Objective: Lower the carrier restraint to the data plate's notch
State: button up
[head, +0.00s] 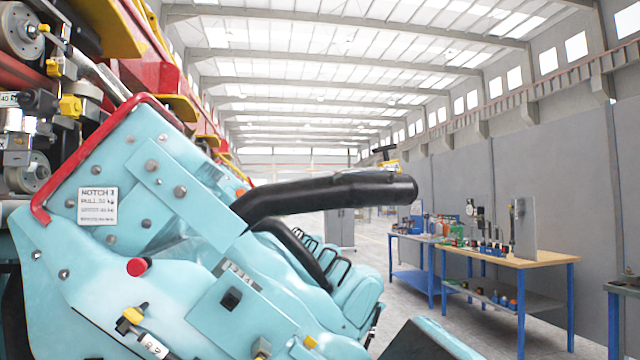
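The carrier restraint (330,193) is a thick black padded bar. It reaches out to the right from the light blue carrier (190,262), roughly level and well above the seats. The data plate (98,206) is a small white plate on the carrier's left side panel. Its top line reads NOTCH with a figure that looks like 1, and PULL with a number stands below; the smaller lines are unreadable. No notch scale is clearly visible at the restraint's pivot.
A red knob (137,267) and a yellow-ended fitting (131,318) stick out from the carrier. More seats (357,290) stand behind. A workbench (520,262) with tools stands right; open floor lies between.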

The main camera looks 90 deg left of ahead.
aim_at(349, 188)
jog(key=u, duration=2.7)
jog(key=k, duration=0.6)
jog(key=z, duration=0.35)
jog(key=i, duration=1.45)
jog(key=u, duration=0.35)
